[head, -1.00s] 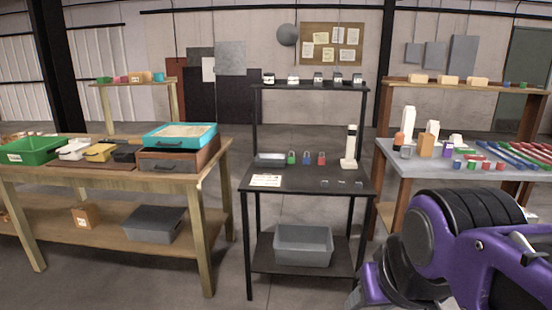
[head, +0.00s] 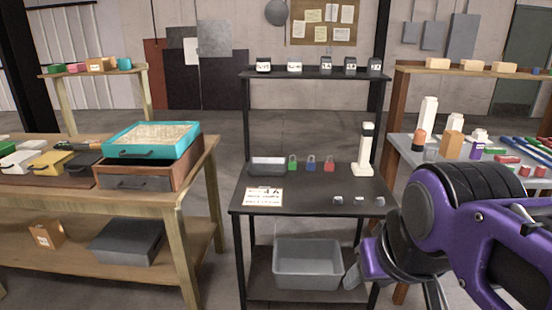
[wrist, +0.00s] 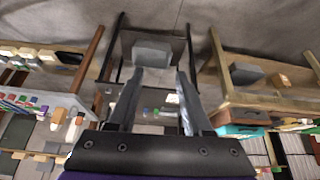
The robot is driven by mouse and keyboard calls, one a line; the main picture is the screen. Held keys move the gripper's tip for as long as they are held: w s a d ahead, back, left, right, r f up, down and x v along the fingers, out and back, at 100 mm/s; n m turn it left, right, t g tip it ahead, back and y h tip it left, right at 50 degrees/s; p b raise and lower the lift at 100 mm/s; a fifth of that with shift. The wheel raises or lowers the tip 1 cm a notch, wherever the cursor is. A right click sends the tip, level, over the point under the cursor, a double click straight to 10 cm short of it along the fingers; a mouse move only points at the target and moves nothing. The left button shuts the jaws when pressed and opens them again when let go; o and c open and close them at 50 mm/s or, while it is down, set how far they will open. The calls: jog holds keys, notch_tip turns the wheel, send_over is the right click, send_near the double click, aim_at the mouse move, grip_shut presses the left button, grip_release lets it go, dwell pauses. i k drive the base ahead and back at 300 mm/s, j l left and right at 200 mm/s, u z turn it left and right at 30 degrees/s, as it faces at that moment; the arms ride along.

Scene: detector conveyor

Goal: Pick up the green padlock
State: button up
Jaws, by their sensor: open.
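The green padlock (head: 293,163) stands on the black table (head: 300,205), leftmost in a row with a blue padlock (head: 311,164) and a red padlock (head: 329,165). In the wrist view the small padlocks show between my fingers, far off and upside down. My gripper (wrist: 154,85) is open and empty, its two grey fingers apart. In the head view my purple arm fills the lower right, and the gripper is well apart from the padlocks.
A grey tray (head: 268,167) lies left of the padlocks, and a white-and-black device (head: 364,152) stands to their right. A label card (head: 263,197) and several small pieces lie at the table's front. A grey bin (head: 307,262) is on the lower shelf. Wooden and grey-topped tables flank it.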

aim_at(292, 164)
jog(key=i+j, duration=0.2)
jog(key=i, duration=0.3)
jog(key=i+j+z, duration=0.1)
jog(key=i, duration=0.45)
